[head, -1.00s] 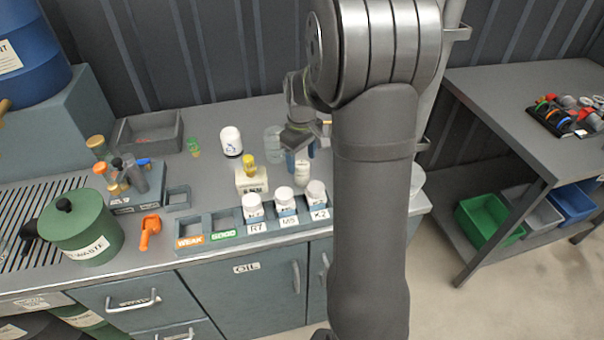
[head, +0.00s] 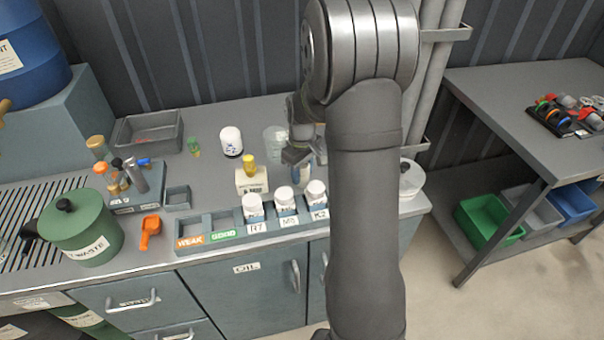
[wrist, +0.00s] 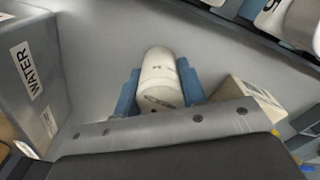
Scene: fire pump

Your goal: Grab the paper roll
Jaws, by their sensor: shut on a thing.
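The paper roll (wrist: 160,75) is a small white cylinder with faint dark print, seen in the wrist view. My gripper (wrist: 159,88) has one blue finger on each side of it and is shut on it. The lower end of the roll is hidden by the front of my gripper. In the head view my gripper (head: 299,160) is low over the bench, behind the row of white bottles.
A clear beaker (head: 275,139) labelled WATER (wrist: 32,75) stands close by. A cream box (head: 252,181) with a yellow-topped item stands at left. White-capped bottles (head: 285,200) fill rack slots in front. A white jar (head: 231,142) and grey tray (head: 148,132) are farther left.

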